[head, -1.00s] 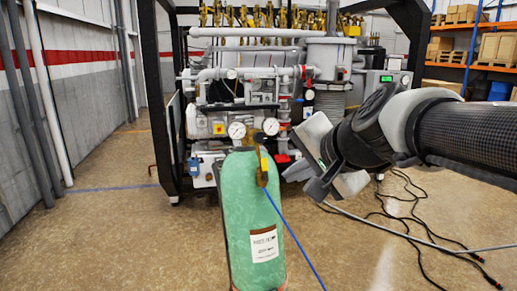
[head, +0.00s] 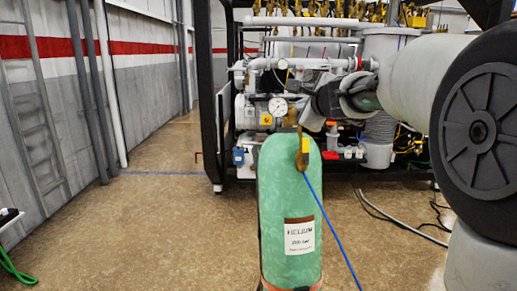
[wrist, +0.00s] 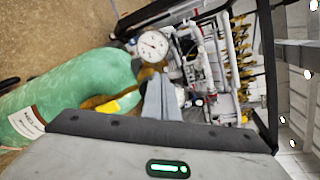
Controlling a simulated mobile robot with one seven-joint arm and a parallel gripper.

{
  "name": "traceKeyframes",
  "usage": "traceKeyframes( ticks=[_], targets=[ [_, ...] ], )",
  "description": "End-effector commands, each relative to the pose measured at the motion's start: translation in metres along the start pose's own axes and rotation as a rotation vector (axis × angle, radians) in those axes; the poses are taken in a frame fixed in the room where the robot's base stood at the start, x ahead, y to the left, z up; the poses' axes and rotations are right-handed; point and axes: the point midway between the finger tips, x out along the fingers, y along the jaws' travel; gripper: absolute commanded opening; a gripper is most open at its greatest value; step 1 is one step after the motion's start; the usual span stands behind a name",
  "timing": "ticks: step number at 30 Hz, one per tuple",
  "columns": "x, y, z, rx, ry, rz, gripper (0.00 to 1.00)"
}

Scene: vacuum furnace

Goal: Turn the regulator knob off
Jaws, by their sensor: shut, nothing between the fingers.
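In the wrist view the cylinder (wrist: 88,82) lies sideways in the picture, with the brass fitting (wrist: 98,102) and yellow part (wrist: 110,107) left of my gripper (wrist: 163,88). My gripper is shut and empty, close beside the fitting; contact cannot be told. In the head view its fingers are hidden or unclear behind my arm.
A white dial gauge (head: 277,107) shows above the cylinder. The furnace frame (head: 208,90) with pipes stands behind. A blue hose (head: 330,225) runs from the fitting, and dark cables (head: 395,220) lie on the floor. Open floor (head: 150,230) lies left of the cylinder.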

Motion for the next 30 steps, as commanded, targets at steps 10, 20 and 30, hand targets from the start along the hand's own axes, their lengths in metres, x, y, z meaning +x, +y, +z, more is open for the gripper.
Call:
traceKeyframes(
  ticks=[10,20,30],
  targets=[
    [0.0153,0.0004,0.0004,0.000,-0.001,0.001,0.00],
    [0.0150,0.0007,-0.0003,-0.001,0.000,0.001,0.00],
    [0.0149,0.0022,-0.0053,-0.001,0.002,0.000,0.00]
  ],
)
